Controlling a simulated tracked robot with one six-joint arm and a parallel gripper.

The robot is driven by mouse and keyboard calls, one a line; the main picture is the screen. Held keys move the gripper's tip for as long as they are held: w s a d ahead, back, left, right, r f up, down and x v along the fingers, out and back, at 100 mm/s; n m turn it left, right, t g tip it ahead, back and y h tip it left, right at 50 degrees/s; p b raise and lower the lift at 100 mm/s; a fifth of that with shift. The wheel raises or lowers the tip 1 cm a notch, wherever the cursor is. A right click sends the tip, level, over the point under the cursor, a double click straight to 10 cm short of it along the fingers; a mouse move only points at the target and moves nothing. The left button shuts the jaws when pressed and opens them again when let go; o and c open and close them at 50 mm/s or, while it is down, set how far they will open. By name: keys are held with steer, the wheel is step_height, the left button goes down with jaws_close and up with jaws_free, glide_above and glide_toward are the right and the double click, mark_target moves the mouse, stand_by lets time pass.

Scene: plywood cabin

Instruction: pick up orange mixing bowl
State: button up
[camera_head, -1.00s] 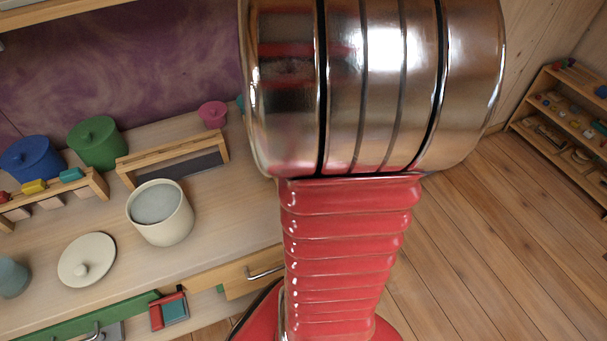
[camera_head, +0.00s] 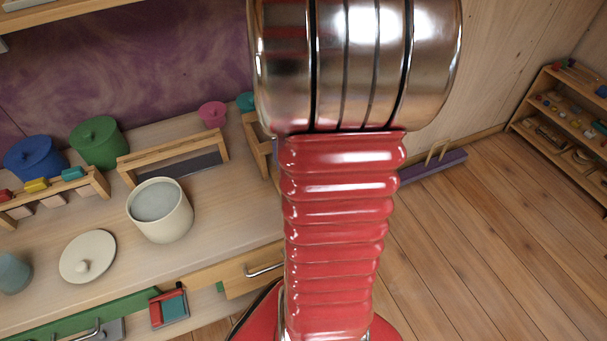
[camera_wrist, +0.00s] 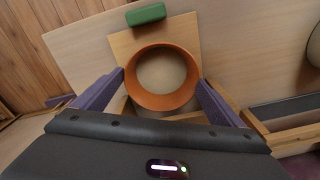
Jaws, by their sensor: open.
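The orange mixing bowl (camera_wrist: 160,102) shows in the wrist view as a round orange ring with a pale inside, on a light wooden board. My gripper (camera_wrist: 161,77) is open, with one purple finger on the left of the bowl and one on the right. The fingertips reach about the near half of the bowl, close to its sides. I cannot tell whether they touch it. The bowl and gripper do not show in the head view, where my arm covers part of the bench.
A green block (camera_wrist: 146,14) lies just beyond the bowl. A wooden frame (camera_wrist: 283,120) stands to the right. In the head view, a cream pot (camera_head: 172,222), its lid (camera_head: 88,257), and green (camera_head: 98,146) and blue (camera_head: 33,160) pots stand on the bench.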

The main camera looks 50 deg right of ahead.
steer(key=f, duration=0.3)
steer(key=shift+w+f, duration=0.25)
steer(key=shift+w, duration=0.1)
steer(key=shift+s, duration=0.2)
steer(key=shift+w, duration=0.1)
steer(key=shift+r, duration=0.1)
steer(key=c, duration=0.8)
